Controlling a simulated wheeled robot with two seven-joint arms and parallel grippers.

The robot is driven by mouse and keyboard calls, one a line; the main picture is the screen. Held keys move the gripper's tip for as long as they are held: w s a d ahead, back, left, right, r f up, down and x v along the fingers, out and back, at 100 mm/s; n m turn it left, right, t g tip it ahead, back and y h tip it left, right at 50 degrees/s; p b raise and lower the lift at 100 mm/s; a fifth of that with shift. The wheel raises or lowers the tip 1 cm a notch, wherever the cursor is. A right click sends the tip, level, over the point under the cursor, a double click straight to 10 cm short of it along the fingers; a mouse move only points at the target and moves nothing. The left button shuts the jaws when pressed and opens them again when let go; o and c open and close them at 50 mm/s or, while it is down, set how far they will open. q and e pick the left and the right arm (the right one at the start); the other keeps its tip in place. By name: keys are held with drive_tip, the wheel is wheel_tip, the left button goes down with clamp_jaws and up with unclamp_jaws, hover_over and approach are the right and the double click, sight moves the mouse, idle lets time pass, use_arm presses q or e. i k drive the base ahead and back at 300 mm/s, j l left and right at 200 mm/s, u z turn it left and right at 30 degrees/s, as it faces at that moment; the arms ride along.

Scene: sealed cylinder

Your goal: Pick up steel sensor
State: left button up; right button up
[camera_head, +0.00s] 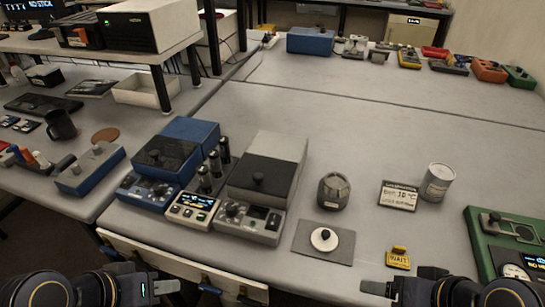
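No label marks a steel sensor, so I cannot tell for sure which thing it is. A squat dark-grey metallic round body (334,191) stands upright on the table, right of the grey instrument. A light-grey metal cylinder (437,183) with a printed label stands further right. My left gripper (167,287) is low at the left, in front of the table edge and well away from both. My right gripper (374,288) is low at the right, nearer the front edge and also apart from both. Neither visibly holds anything; whether their fingers are open is unclear.
A grey plate with a white disc and black knob (324,239), a labelled sign (399,196) and a yellow tag (398,258) lie nearby. A grey instrument (250,222) stands left, a green device (508,247) right. The table's middle back is clear.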

sight(213, 157)
drive_tip(key=i+j+z, duration=0.1)
drive_tip(key=j, duration=0.7)
drive_tip(key=i+j, duration=0.15)
drive_tip(key=j, duration=0.7)
drive_tip(key=i+j+z, duration=0.15)
drive_tip(key=j, duration=1.5)
drive_tip(key=i+z, duration=0.05)
